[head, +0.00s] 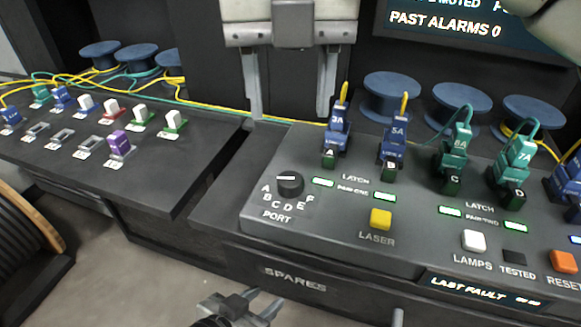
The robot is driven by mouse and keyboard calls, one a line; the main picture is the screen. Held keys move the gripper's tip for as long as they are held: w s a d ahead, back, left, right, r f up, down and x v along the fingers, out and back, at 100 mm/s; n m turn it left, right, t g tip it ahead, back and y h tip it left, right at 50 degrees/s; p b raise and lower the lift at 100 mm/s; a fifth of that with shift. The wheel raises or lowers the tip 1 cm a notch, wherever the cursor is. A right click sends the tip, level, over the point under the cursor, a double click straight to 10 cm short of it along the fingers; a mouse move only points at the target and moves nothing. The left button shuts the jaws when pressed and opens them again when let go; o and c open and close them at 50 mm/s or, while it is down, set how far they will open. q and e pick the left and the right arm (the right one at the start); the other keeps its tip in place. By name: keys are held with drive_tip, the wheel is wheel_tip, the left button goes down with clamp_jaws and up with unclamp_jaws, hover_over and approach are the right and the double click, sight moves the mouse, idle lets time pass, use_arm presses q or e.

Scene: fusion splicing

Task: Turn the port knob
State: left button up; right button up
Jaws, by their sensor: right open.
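The port knob (290,184) is a round black dial on the sloped console, above the word PORT. The letters A to F curve around its left, lower and right sides. Its white mark points left, near the A side. My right gripper (297,108) hangs at the top centre with its two fingers wide apart and nothing between them. It appears above and behind the knob, not touching it. My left gripper (256,303) is low in the picture, in front of the console near the SPARES label; its jaw opening is unclear.
Blue plugs (337,132) and teal plugs (458,150) stand right of the knob. A yellow LASER button (381,219), a white LAMPS button (474,240) and an orange RESET button (563,261) are near the front. A lower bench (165,185) with several connectors is left.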

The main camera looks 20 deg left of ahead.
sight(290, 178)
wheel_tip(290, 178, down, 11)
drive_tip(key=shift+f, duration=0.1)
idle(0.3)
drive_tip(key=c, duration=1)
